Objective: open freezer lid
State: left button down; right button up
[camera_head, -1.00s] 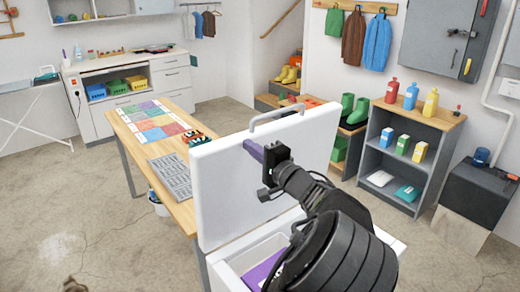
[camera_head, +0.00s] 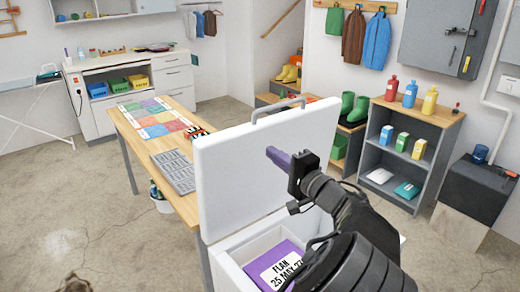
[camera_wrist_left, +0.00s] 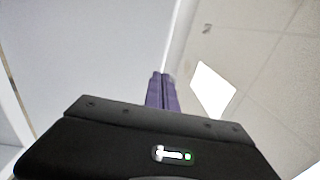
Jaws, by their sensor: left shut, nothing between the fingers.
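The white freezer lid (camera_head: 250,175) stands raised, close to upright, with a grey handle (camera_head: 280,109) along its top edge. The open freezer (camera_head: 235,262) below it holds a purple box (camera_head: 280,265) with a white label reading "FLAN 25 MAY". My left gripper (camera_head: 278,158), with purple fingers, is shut and empty in front of the lid's inner face. I cannot tell whether it touches the lid. In the left wrist view the shut fingers (camera_wrist_left: 161,92) point up beside the pale lid surface (camera_wrist_left: 95,50). My right gripper is not in view.
A wooden table (camera_head: 120,122) with a coloured board (camera_head: 160,118) and a grey tray (camera_head: 174,171) stands left of the freezer. A grey shelf (camera_head: 412,150) with bottles and cartons stands at right. Open floor (camera_head: 60,200) lies at left.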

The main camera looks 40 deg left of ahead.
pick_arm(q)
jog(key=v, duration=0.5)
jog(key=shift+a+b, duration=0.1)
jog(key=shift+b, duration=0.2)
jog(key=shift+s, duration=0.1)
jog(key=shift+f, duration=0.1)
